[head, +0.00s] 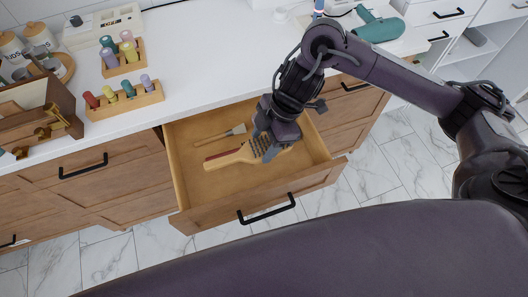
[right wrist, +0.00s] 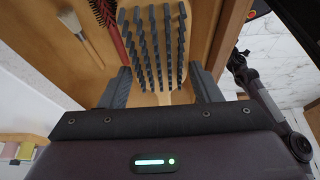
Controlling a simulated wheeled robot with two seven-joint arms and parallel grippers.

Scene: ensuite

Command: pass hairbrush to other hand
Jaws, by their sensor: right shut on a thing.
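The hairbrush (head: 228,158) is wooden with dark bristles and lies in the open drawer. My right gripper (head: 270,143) reaches down into the drawer over the bristled part and is shut on the brush. In the right wrist view, the bristled face of the hairbrush (right wrist: 152,45) shows between and beyond the two dark fingers of the right gripper (right wrist: 165,88). The gripper hides part of the brush in the head view. My left gripper is not in view.
The open wooden drawer (head: 190,222) also holds a thin brush (head: 233,131) and a red comb-like item (right wrist: 110,22). Above it, the white counter (head: 205,60) bears bottle racks (head: 125,103), a wooden organiser (head: 42,118) and a teal hairdryer (head: 378,28). Mid-counter is clear.

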